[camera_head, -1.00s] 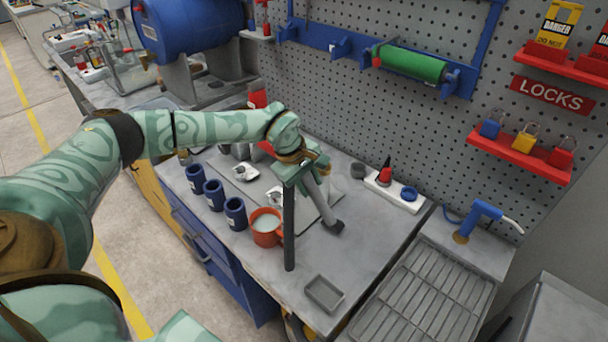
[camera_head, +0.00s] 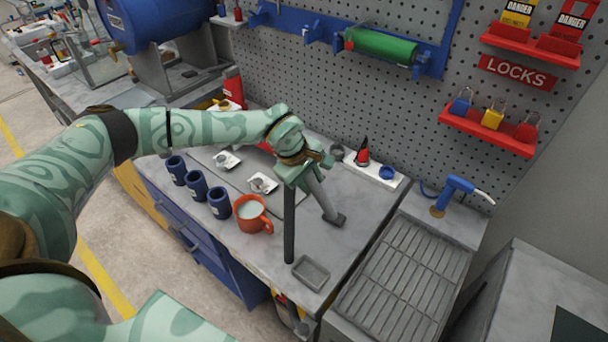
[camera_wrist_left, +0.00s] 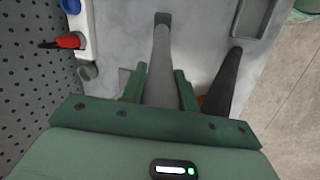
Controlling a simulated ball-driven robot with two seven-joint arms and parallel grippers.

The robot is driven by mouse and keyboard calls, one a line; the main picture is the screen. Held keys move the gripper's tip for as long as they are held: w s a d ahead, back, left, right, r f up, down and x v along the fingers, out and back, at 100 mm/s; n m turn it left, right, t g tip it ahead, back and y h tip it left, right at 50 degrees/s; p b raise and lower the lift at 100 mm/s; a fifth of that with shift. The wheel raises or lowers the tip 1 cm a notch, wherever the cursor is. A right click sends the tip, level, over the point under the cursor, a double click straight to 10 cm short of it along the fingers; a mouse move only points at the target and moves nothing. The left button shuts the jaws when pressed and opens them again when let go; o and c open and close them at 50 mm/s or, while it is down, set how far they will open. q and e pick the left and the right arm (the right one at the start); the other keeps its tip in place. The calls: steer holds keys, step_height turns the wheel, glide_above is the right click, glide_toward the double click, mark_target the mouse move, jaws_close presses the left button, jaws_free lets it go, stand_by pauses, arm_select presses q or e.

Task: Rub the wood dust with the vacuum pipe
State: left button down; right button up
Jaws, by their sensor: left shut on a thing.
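My left gripper (camera_head: 300,172) is over the bench, shut on the grey vacuum pipe (camera_head: 322,197). The pipe slants down to a dark, flat nozzle (camera_head: 337,220) close to the bench top; I cannot tell if it touches. In the left wrist view the pipe (camera_wrist_left: 160,75) runs between the two fingers, with its dark nozzle (camera_wrist_left: 162,19) at the far end. A dark tube (camera_head: 289,225) hangs upright beside the pipe and also shows in the wrist view (camera_wrist_left: 226,78). I cannot make out any wood dust. My right gripper is out of view.
An orange mug (camera_head: 252,223) and several blue cups (camera_head: 218,204) stand left of the pipe. A small grey tray (camera_head: 310,272) lies at the bench's front. A white holder (camera_head: 374,172) with a red bottle is behind. A slatted grey rack (camera_head: 405,275) adjoins right.

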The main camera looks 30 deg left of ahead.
arm_select(q)
steer(key=s+d+p, duration=0.1)
steer(key=d, duration=0.5)
steer(key=shift+d, duration=0.2)
steer(key=shift+s+r, duration=0.1)
steer(key=shift+r, duration=0.05)
step_height(320, 180, up, 6)
steer(key=p, duration=0.4)
steer(key=shift+p, duration=0.35)
step_height(320, 180, up, 3)
steer(key=shift+f+p, duration=0.1)
steer(key=shift+p, duration=1)
